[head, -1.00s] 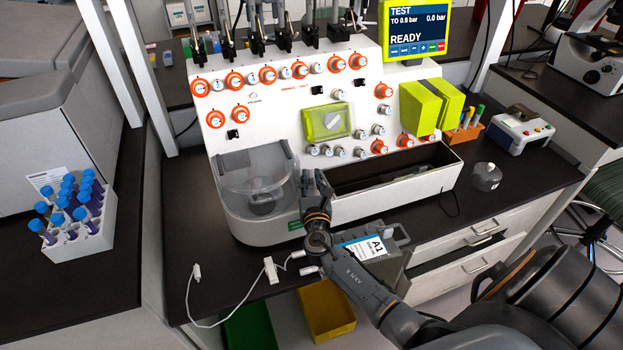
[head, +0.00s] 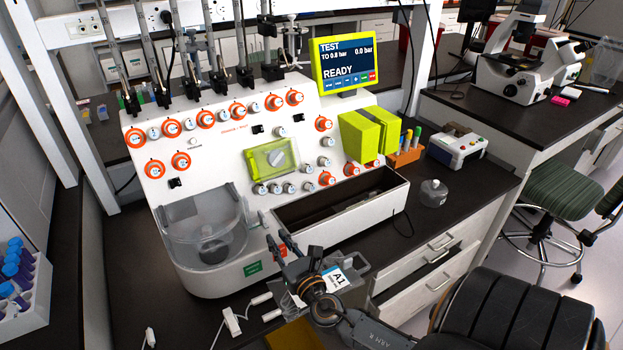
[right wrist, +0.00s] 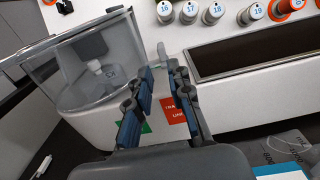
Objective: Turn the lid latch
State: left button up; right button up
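The cell processor (head: 225,150) has a round chamber under a clear lid (head: 200,222), which also shows in the right wrist view (right wrist: 88,62). A small pale upright lever, seemingly the lid latch (head: 262,219), stands right of the chamber. In the right wrist view the latch (right wrist: 162,53) appears just beyond and between my fingertips, with no clear contact. My right gripper (head: 278,242) is in front of the machine, below the latch. It is open and empty, its two fingers (right wrist: 160,70) apart. My left gripper is not in view.
Right of the latch is an open white tray (head: 345,215). Red (right wrist: 173,110) and green (right wrist: 146,127) labels sit on the front below the latch. A screen (head: 347,62) reads READY. White cable connectors (head: 232,321) lie on the bench in front. A grey bottle (head: 433,193) stands right.

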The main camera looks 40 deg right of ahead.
jog(key=s+f+m+g+h, duration=0.25)
jog(key=s+m, duration=0.25)
jog(key=m, duration=0.4)
jog(key=s+f+m+g+h, duration=0.1)
jog(key=s+f+m+g, duration=0.1)
jog(key=s+m+g, duration=0.5)
jog(key=s+a+f+m+g+y, duration=0.1)
jog(key=s+a+f+m, duration=0.1)
jog(key=f+m, duration=0.2)
jog(key=s+a+f+m+y, duration=0.2)
jog(key=f+m, duration=0.3)
jog(key=f, duration=0.3)
jog(key=shift+s+a+f+g, duration=0.25)
jog(key=shift+a+g, duration=0.1)
jog(key=shift+a, duration=0.35)
jog(key=shift+y, duration=0.25)
